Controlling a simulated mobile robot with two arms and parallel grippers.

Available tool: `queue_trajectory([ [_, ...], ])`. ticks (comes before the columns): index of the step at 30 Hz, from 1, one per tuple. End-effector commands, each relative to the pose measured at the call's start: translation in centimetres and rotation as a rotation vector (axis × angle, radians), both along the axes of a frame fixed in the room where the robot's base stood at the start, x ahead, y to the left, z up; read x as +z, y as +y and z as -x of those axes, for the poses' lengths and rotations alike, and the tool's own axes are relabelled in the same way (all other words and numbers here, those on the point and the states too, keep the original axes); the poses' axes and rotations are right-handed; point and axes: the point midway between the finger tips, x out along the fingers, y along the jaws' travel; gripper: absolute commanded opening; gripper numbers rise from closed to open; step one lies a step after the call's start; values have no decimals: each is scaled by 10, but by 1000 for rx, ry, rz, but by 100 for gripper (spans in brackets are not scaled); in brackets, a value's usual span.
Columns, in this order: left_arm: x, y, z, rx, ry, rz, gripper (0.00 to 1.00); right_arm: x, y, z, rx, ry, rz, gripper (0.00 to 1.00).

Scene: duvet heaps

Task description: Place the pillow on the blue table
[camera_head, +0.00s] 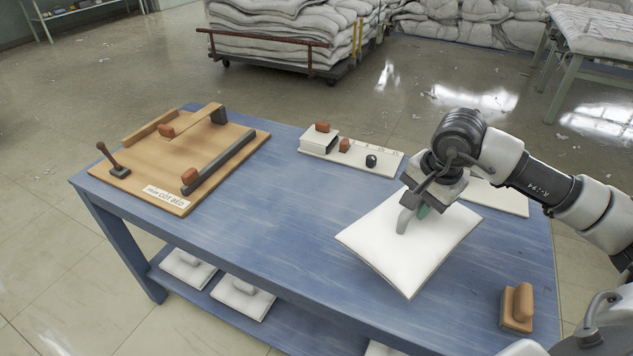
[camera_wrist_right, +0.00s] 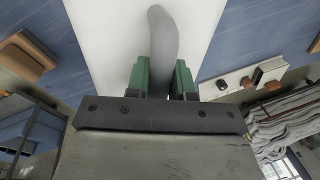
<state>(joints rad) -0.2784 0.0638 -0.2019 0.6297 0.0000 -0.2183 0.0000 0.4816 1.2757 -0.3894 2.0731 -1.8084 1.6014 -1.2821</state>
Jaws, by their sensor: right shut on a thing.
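The pillow (camera_head: 375,245) is a white square pad with a curved grey grip standing up from its middle. It is over the right part of the blue table (camera_head: 262,235), and I cannot tell whether it touches the top. My right gripper (camera_head: 418,207) is above the pillow, shut on its grey grip. In the right wrist view, the green fingers (camera_wrist_right: 160,80) are on both sides of the grip, with the white pillow (camera_wrist_right: 108,40) behind them. My left gripper is not in view.
A wooden board with bars (camera_head: 225,140) lies on the table's left. A pale panel with small blocks (camera_head: 385,160) is at the back edge, and a wooden block (camera_head: 517,305) at the front right. White pads (camera_head: 243,297) lie on the lower shelf. A duvet cart (camera_head: 275,45) stands behind.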

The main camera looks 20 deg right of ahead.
Motion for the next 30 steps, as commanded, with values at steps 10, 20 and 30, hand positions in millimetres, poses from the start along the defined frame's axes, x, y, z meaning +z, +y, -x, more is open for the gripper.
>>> queue_trajectory([
  [10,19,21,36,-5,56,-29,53,-37,31,-61,3,1,-8,0],
  [20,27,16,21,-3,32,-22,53,-67,49,-102,1,1,-2,0],
  [30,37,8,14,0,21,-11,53,-104,50,-102,2,4,-2,0],
])
